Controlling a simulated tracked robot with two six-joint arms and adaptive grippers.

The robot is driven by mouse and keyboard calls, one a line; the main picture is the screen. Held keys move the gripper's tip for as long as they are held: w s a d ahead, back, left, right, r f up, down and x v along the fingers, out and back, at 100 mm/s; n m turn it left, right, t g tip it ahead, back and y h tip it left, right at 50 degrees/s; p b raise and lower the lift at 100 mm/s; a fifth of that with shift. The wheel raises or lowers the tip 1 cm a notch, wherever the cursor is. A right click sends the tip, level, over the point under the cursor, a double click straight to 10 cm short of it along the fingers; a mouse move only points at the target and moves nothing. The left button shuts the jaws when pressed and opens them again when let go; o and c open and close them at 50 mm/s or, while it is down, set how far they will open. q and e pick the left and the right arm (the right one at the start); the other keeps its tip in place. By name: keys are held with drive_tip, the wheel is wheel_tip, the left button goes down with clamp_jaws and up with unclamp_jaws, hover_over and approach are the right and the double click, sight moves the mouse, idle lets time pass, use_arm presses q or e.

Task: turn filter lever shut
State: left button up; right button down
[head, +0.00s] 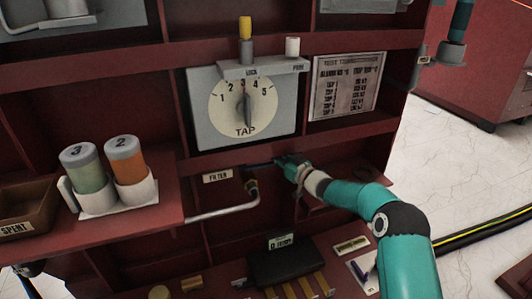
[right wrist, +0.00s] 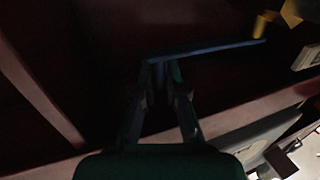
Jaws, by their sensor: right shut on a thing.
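The filter lever (head: 258,164) is a thin blue bar beside the FILTER label (head: 217,177), above a brass valve fitting (head: 251,186) on a grey pipe. In the right wrist view the blue lever (right wrist: 215,47) runs across the picture, slightly rising to the right. My right gripper (head: 283,161) is at the lever's right end in the head view. In the right wrist view its fingertips (right wrist: 161,66) are closed together on the lever's left end. The exact contact is dark and partly hidden by the fingers.
The TAP dial (head: 244,105) is above the lever, with a printed plate (head: 345,86) to its right. Numbered canisters (head: 126,160) and a SPENT bin (head: 24,209) are at left. A black block (head: 285,262) sits below. Red cabinet shelves surround the lever.

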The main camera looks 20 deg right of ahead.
drive_tip(key=shift+w+d+r, duration=0.1)
drive_tip(key=shift+d+r, duration=0.05)
drive_tip(key=shift+r, duration=0.05)
drive_tip(key=c, duration=1.2)
unclamp_jaws()
drive_tip(key=shift+f, duration=0.1)
drive_tip(key=v, duration=1.2)
drive_tip(key=shift+f, duration=0.1)
